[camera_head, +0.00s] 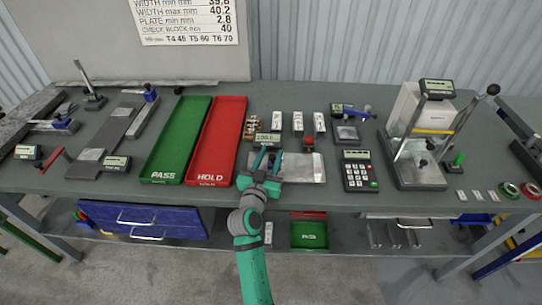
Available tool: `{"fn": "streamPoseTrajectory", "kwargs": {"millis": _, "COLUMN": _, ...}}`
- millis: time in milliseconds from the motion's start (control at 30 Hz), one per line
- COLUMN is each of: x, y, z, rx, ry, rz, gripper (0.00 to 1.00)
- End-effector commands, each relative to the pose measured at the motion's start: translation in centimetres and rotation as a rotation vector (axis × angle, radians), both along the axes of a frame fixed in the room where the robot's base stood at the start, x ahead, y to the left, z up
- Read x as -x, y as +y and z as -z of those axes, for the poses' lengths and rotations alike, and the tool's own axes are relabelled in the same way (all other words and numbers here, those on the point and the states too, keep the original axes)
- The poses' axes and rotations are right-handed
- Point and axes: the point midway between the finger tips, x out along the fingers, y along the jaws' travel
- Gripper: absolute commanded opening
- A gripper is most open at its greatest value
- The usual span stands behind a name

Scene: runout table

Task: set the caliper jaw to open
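My gripper (268,158) is at the front middle of the table, over the left part of a flat silver plate (306,168). Its two teal fingers look parted, with no object clearly visible between them. A small digital display (267,139) stands just beyond the fingertips, and a red knob (309,142) is to their right. This display and plate may be the caliper, but I cannot tell for certain. My gripper hides part of the plate, and I cannot make out a jaw or whether the fingers touch anything.
The green PASS tray (151,168) and red HOLD tray (194,170) lie left of my gripper. A keypad (359,171) and a tall lever press (418,165) stand to the right. White blocks (298,121) stand behind.

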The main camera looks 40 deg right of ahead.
Motion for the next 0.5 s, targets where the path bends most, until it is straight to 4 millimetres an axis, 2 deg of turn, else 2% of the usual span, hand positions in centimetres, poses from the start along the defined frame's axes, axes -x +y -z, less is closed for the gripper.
{"fn": "streamPoseTrajectory", "kwargs": {"millis": 267, "x": 0.3, "y": 0.5, "z": 0.0, "rx": 0.001, "ry": 0.001, "rz": 0.000, "gripper": 0.37}}
{"fn": "streamPoseTrajectory", "kwargs": {"millis": 500, "x": 2.3, "y": 3.7, "z": 0.1, "rx": 0.000, "ry": 0.002, "rz": -0.002, "gripper": 0.37}}
